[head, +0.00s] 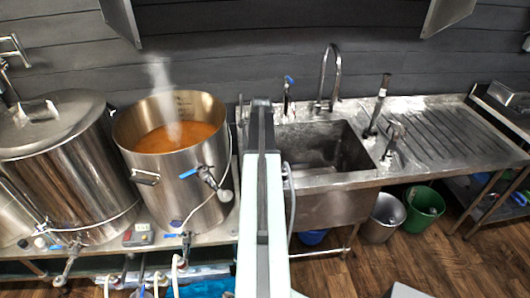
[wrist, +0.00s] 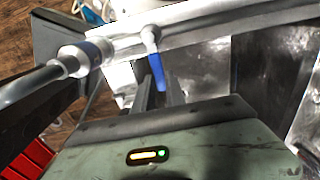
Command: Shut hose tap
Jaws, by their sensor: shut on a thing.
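The hose tap (wrist: 150,36) shows in the wrist view as a metal fitting with a blue lever (wrist: 157,73). My gripper (wrist: 159,88) has its two dark fingers on either side of this lever and is shut on it. The lever points down in the picture, toward my gripper. A grey hose (wrist: 30,84) with a metal coupling (wrist: 82,57) lies to the left of the tap. In the head view my arm covers the area by the sink's left end, and I cannot make out the lever in my fingers there.
A steel sink (head: 325,207) with a drainboard (head: 440,135) is on the right. A steaming open pot (head: 180,185) and a lidded kettle (head: 70,165) stand close on the left. A grey bucket (head: 383,217) and a green bucket (head: 424,208) are under the drainboard.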

